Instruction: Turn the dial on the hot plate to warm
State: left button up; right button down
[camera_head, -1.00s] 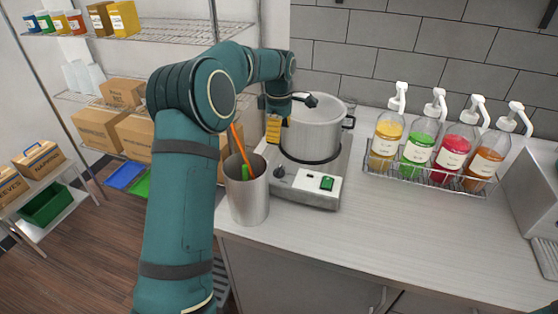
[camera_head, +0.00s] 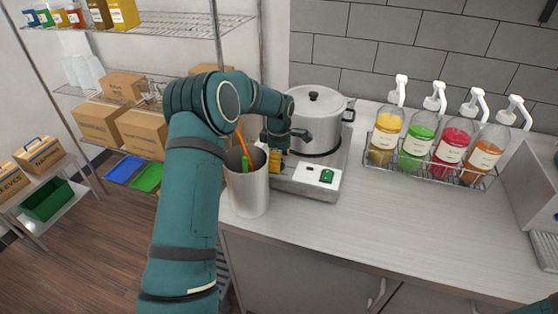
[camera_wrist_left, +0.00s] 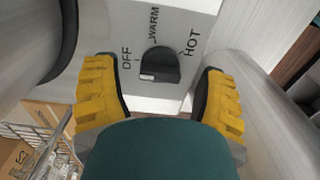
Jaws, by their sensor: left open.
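The hot plate (camera_head: 306,181) stands on the counter with a metal pot on top. In the left wrist view its black dial (camera_wrist_left: 160,65) is surrounded by the labels OFF, WARM and HOT. A pale mark shows at the dial's lower left, on the OFF side; I cannot tell exactly where it points. My left gripper (camera_wrist_left: 156,68) is open, its yellow fingers on either side of the dial with gaps visible. In the head view my left gripper (camera_head: 274,158) is at the hot plate's front left and hides the dial.
A metal cup (camera_head: 249,190) with orange and green sticks stands close beside my left arm. The lidded pot (camera_head: 315,128) is just behind the gripper. A wire rack (camera_head: 425,172) of pump bottles stands to the right. The front right counter is clear.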

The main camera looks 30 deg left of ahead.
pick_arm(q)
jog(key=c, duration=1.2)
jog(key=shift+m, duration=0.4)
jog(key=m, duration=0.6)
jog(key=shift+m, duration=0.3)
jog(key=m, duration=0.6)
jog(key=shift+m, duration=0.4)
